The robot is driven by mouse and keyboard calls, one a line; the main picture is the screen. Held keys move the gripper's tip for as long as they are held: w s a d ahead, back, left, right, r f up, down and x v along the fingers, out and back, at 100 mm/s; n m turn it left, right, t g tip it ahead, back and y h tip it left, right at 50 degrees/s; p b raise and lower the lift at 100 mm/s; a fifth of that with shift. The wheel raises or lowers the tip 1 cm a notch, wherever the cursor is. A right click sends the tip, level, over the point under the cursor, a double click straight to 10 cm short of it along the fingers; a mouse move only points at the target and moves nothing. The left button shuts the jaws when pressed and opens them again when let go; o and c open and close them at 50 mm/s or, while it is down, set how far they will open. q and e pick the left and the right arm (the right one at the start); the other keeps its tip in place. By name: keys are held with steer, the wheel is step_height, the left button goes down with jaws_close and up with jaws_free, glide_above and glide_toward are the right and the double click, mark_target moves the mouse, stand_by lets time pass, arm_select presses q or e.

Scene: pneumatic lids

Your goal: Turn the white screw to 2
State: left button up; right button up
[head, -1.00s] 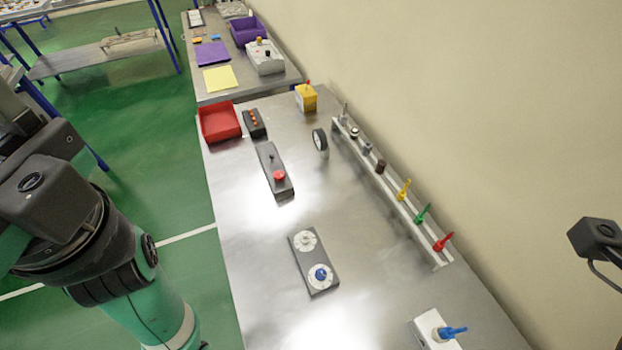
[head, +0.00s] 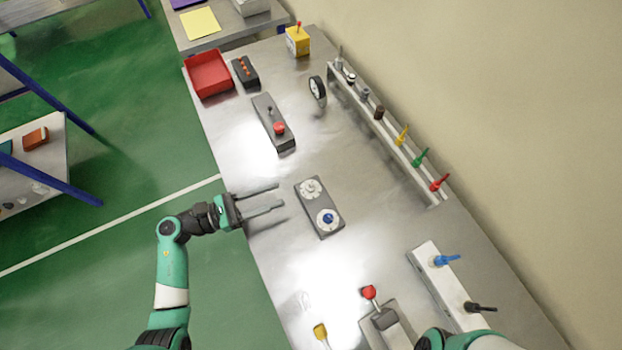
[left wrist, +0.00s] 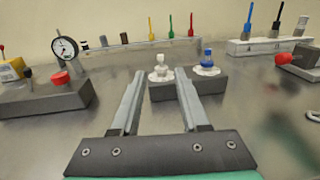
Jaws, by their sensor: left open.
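The white screw (head: 311,187) sits on a round white dial at the far end of a dark grey block (head: 319,207). A blue screw (head: 328,218) sits on a second dial at the block's near end. My left gripper (head: 281,196) is open and empty, left of the block, its fingers pointing at it. In the left wrist view the white screw (left wrist: 160,66) shows between the open fingers, beyond their tips and not touched, with the blue screw (left wrist: 207,60) to the right. The dial numbers are too small to read. My right gripper is not in view.
A box with a red button (head: 279,128) and a gauge (head: 317,90) stand farther back. A rack with coloured plugs (head: 400,146) runs along the wall side. A white block with a blue lever (head: 446,260) and a red-knobbed device (head: 368,293) are nearer.

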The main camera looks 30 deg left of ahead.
mark_target(310, 182)
arm_select(q)
steer(key=x, duration=1)
steer(key=shift+d+b, duration=0.15)
steer(key=shift+b, duration=0.2)
steer(key=shift+c, duration=0.2)
jaws_close()
